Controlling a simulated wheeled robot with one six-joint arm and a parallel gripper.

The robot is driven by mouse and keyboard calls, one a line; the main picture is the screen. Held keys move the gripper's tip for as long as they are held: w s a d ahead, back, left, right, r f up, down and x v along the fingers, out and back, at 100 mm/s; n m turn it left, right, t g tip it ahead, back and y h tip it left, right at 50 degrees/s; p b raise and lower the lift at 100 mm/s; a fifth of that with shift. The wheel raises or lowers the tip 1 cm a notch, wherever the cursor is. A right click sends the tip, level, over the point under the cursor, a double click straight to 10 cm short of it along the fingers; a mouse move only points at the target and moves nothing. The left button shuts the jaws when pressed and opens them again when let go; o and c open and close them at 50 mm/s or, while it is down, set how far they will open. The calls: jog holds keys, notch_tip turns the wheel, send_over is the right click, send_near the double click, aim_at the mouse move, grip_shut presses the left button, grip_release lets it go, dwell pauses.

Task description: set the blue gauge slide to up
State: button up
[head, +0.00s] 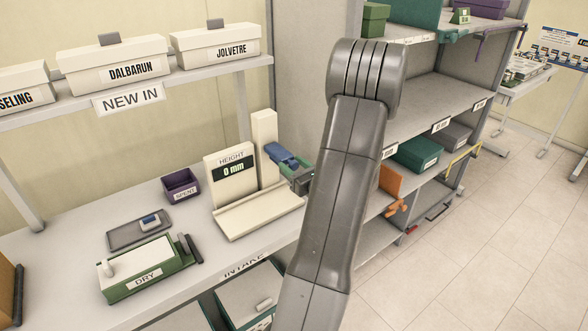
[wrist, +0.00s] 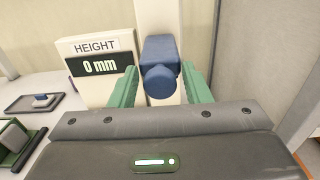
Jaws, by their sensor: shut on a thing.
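The blue gauge slide (head: 283,154) sits on the cream upright post (head: 264,130) of the height gauge, partway up, with bare post above it. In the wrist view the slide (wrist: 160,68) is in the middle, its round knob facing me. My gripper (head: 293,170) has a green finger on each side of the knob and is shut on it; the fingers also show in the wrist view (wrist: 159,88). The gauge display (head: 233,170) reads "HEIGHT 0 mm". The cream base plate (head: 257,212) below is empty. My arm hides part of the area right of the gauge.
On the intake table stand a purple "SPENT" bin (head: 181,186), a grey tray (head: 139,229) with a small blue-topped item, and a green "DRY" device (head: 150,275). Lidded boxes line the shelf (head: 150,83) above left. A grey rack (head: 440,100) stands right, beside open floor.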

jog(key=shift+w+r, duration=0.1)
jog(key=shift+r, duration=0.2)
jog(key=o, duration=1)
jog(key=shift+s+d+f, duration=0.1)
jog(key=shift+s+d, duration=0.25)
jog(key=shift+s, duration=0.15)
jog(key=b+v, duration=0.2)
jog(key=v, duration=1)
jog(key=shift+s+d, duration=0.2)
jog(key=shift+s, duration=0.15)
jog(key=shift+w, duration=0.1)
